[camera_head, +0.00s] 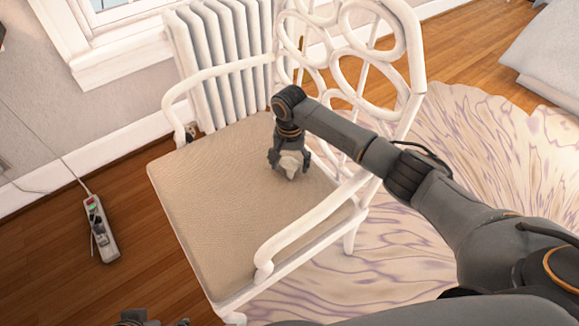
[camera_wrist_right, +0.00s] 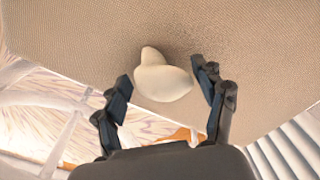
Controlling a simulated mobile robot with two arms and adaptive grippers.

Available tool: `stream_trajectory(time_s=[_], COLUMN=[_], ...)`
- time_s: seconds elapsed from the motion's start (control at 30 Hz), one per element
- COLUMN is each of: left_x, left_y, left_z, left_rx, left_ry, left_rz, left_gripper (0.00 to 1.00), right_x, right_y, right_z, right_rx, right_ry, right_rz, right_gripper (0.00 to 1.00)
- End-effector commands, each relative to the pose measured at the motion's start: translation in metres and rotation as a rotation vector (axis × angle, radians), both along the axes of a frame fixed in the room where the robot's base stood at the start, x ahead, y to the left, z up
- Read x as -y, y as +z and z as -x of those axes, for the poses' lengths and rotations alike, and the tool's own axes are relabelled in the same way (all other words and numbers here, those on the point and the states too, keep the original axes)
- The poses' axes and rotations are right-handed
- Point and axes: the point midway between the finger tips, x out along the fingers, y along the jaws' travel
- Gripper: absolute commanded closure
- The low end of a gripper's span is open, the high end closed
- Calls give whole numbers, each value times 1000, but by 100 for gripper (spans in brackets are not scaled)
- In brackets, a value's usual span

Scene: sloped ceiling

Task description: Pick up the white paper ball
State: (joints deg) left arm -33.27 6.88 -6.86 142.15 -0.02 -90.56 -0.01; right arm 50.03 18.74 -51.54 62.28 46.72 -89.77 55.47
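The white paper ball (camera_head: 290,163) is on the beige seat of the white chair (camera_head: 215,190). In the right wrist view the ball (camera_wrist_right: 162,80) is a pale, lumpy shape between the fingers. My right gripper (camera_head: 290,168) points down over the seat, with its fingers around the ball. In the wrist view the right gripper (camera_wrist_right: 164,82) is open, with a small gap between each fingertip and the ball. Part of my left gripper (camera_head: 150,321) shows at the bottom edge of the head view; its fingers are mostly cut off.
The chair's looped back (camera_head: 350,45) and its white armrests (camera_head: 310,225) stand close around my right arm. A white radiator (camera_head: 225,50) is behind the chair. A power strip (camera_head: 101,230) lies on the wooden floor at left. A patterned rug (camera_head: 490,150) lies at right.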

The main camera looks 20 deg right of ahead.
Motion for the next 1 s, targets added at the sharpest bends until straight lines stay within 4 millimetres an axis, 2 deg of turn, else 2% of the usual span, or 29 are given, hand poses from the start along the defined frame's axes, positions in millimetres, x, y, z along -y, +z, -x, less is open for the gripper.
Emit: stream_trajectory(time_s=[0.03,0.1,0.13,0.57,0.67,0.8,0.87,0.93,1.0], left_x=[0,0,0,0,0,0,0,1,2], left_y=[0,0,0,2,5,13,17,13,-14], left_z=[0,0,0,0,0,0,-2,-4,-10], left_rx=[0,0,0,1,0,0,1,-9,-25], left_ry=[0,0,0,0,0,0,0,0,-2], left_rz=[0,0,0,0,0,0,1,0,-1], left_gripper=[10,10,10,10,10,10,10,10,10], right_x=[0,0,0,0,0,0,1,2,3], right_y=[0,0,0,5,13,35,44,59,69], right_z=[0,0,0,0,-1,-1,7,19,28], right_rx=[0,0,0,0,2,3,0,0,1], right_ry=[0,0,0,0,-1,-1,1,2,2], right_rz=[0,0,0,0,-1,-2,-1,-1,-2], right_gripper=[46,60,62,62,62,62,62,62,62])
